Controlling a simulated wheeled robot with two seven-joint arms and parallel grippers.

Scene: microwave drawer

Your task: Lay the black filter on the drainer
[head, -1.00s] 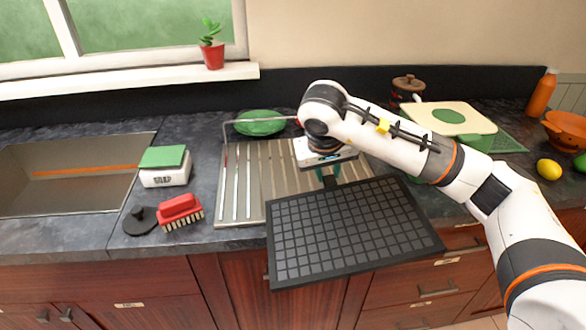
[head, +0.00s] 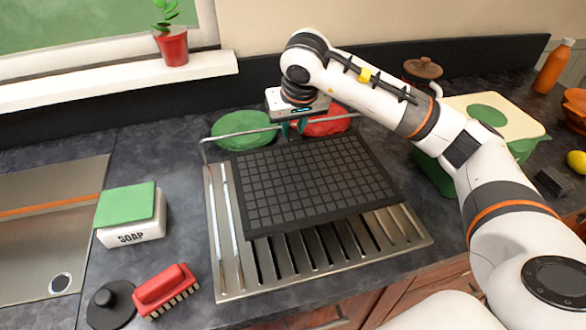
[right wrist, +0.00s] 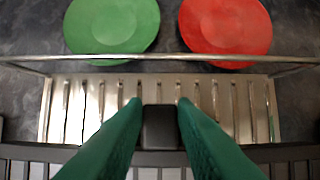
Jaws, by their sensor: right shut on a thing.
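The black filter (head: 310,185) is a flat panel with a grid of square cells. In the head view it is over the metal drainer (head: 290,270), covering much of its slatted top; whether it touches cannot be told. My right gripper (head: 292,128) is at the filter's far edge. In the right wrist view its teal fingers (right wrist: 160,115) are shut on a dark tab of the filter (right wrist: 160,128). The drainer's slats (right wrist: 90,95) and far rail also show there. My left gripper is not in view.
A green plate (head: 240,130) and a red plate (head: 328,122) lie behind the drainer's rail. A soap box with a green sponge (head: 130,212), a red brush (head: 163,288) and a black plug (head: 108,305) are left. A green container (head: 500,120) stands right.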

